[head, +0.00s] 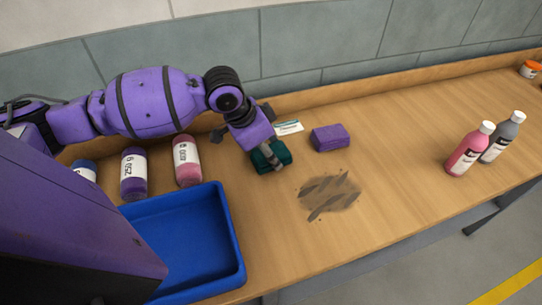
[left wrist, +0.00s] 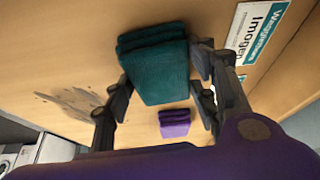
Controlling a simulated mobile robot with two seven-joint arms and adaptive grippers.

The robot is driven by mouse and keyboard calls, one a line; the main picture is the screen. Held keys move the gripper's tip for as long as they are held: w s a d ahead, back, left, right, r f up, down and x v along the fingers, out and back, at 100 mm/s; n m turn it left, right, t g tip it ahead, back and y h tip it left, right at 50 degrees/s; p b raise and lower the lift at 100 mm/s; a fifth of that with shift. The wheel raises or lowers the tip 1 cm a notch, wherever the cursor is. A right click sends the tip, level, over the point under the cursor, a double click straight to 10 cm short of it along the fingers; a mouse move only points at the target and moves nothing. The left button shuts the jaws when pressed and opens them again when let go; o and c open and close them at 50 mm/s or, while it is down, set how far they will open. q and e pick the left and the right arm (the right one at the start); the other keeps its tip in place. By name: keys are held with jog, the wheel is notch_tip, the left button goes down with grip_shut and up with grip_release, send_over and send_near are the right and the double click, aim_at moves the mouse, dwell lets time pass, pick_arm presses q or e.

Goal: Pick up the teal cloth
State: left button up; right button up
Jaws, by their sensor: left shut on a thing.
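The teal cloth (head: 284,154) is a folded, thick block near the back of the wooden counter. My left gripper (head: 268,158) reaches down over it from the left and is shut on it. In the left wrist view the teal cloth (left wrist: 155,65) sits between the two fingers of my left gripper (left wrist: 160,84). I cannot tell whether the cloth is resting on the counter or slightly above it. My right gripper is not in view.
A purple folded cloth (head: 330,138) lies right of the teal one, with a label card (head: 288,127) behind. A dark smear (head: 328,194) marks the counter. A blue tray (head: 238,245) and several bottles (head: 187,160) stand left; pink (head: 467,153) and grey (head: 500,142) bottles stand right.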

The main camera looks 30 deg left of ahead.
pick_arm(q)
jog(key=shift+s+d+f, duration=0.1)
jog(key=shift+s+f, duration=0.1)
jog(key=shift+f, duration=0.05)
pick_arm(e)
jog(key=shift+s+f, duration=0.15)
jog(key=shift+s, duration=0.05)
pick_arm(q)
notch_tip(320, 180, up, 4)
jog(key=shift+s+r, duration=0.15)
jog(key=shift+r, duration=0.1)
jog(key=s+a+r+p, duration=0.1)
jog(key=s+r, duration=0.2)
jog(key=s, duration=0.1)
jog(key=s+a+r+p, duration=0.1)
jog(key=s+r+p, duration=0.1)
jog(key=s+r, duration=0.1)
jog(key=s+r+p, duration=0.2)
jog(key=s+r, duration=0.1)
jog(key=s, duration=0.3)
jog(key=shift+a+r, duration=0.15)
jog(key=shift+a, duration=0.25)
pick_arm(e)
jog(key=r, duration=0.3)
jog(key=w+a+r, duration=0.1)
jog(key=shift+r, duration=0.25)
